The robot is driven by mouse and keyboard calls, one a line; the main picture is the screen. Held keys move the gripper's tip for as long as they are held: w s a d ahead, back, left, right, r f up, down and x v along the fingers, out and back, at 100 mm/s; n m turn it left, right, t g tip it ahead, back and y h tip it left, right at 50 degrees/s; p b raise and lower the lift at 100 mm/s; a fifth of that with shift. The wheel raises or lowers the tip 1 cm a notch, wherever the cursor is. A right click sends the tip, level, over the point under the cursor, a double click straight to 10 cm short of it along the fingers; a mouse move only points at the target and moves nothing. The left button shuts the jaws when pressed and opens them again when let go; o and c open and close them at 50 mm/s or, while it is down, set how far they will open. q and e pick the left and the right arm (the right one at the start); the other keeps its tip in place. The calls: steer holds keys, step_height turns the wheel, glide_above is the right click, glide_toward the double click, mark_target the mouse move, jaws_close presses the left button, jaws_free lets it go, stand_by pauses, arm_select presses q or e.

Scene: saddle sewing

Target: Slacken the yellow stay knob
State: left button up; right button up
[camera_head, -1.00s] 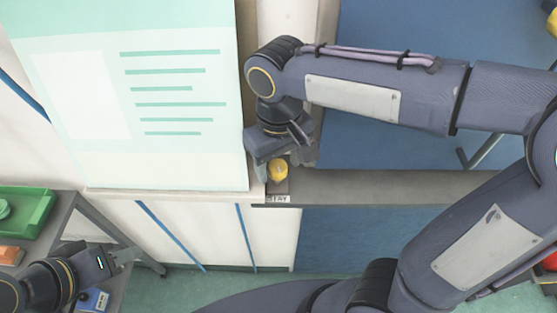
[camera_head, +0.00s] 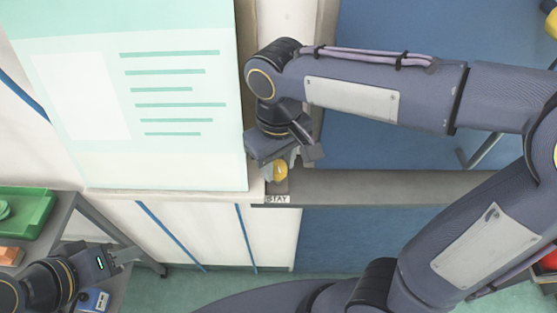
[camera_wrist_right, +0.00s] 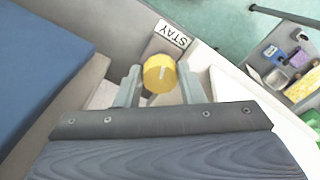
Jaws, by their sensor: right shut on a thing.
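The yellow stay knob (camera_head: 281,170) is a round knob on the grey ledge, just above the STAY label (camera_head: 278,199). In the right wrist view the knob (camera_wrist_right: 160,73) sits between the two grey fingers and carries a pale line on its face. My right gripper (camera_wrist_right: 160,82) is shut on the knob, one finger on each side. In the head view the right gripper (camera_head: 275,170) partly hides it. My left gripper (camera_head: 127,254) is at lower left, away from the knob, beside the side shelf; its finger gap is too small to judge.
A pale green-bordered board (camera_head: 130,95) stands left of the knob. A grey shelf with a green tray (camera_head: 25,212) and a blue box (camera_head: 94,300) is at lower left.

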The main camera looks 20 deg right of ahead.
mark_target(280, 166)
steer(key=n+p, duration=0.1)
steer(key=n, duration=0.4)
steer(key=shift+w+d+n, duration=0.1)
steer(key=shift+n, duration=0.3)
steer(key=n+p, duration=0.1)
steer(key=n, duration=0.4)
steer(key=shift+w, duration=0.1)
steer(key=shift+n, duration=0.3)
steer(key=o, duration=1)
step_height(280, 166, up, 8)
steer(key=shift+f, duration=0.1)
stand_by(0.3)
